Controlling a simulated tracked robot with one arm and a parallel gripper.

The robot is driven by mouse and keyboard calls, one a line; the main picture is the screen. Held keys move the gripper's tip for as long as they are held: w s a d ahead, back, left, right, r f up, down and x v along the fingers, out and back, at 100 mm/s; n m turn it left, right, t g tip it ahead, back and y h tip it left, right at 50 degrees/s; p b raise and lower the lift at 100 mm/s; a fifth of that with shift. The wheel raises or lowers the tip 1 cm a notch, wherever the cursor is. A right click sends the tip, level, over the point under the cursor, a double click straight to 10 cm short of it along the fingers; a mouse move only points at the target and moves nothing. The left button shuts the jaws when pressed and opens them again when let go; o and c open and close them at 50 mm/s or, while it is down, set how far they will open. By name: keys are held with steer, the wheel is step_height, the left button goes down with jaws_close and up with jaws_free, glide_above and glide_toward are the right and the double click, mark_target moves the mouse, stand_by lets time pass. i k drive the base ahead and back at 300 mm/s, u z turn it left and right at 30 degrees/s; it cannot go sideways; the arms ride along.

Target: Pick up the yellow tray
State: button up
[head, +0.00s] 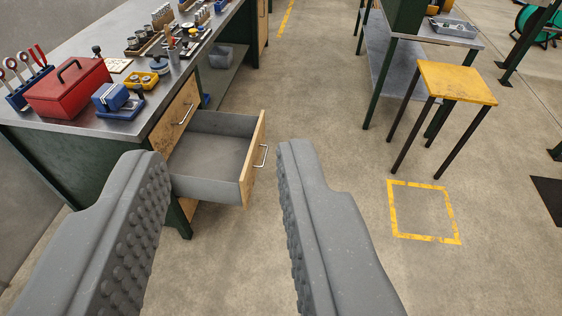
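The yellow tray (141,81) is small and sits on the workbench top, right of the red toolbox and just behind a blue block. It seems to hold a few small round pieces, too small to make out. My gripper (221,160) is open and empty, its two grey studded fingers wide apart in the foreground. The gripper is apart from the tray, which shows beyond and above the left fingertip. Nothing hides the tray except perhaps its near edge by the blue block.
The workbench (60,128) carries a red toolbox (72,92), a blue block (110,97) and several small tools. An empty open drawer (210,155) juts out below, between my fingers. A yellow-topped stool (456,83) stands right. The floor by the yellow square (422,238) is clear.

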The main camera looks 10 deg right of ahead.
mark_target(153, 76)
steer(key=z, duration=0.1)
steer(key=i, duration=1)
steer(key=u, duration=0.1)
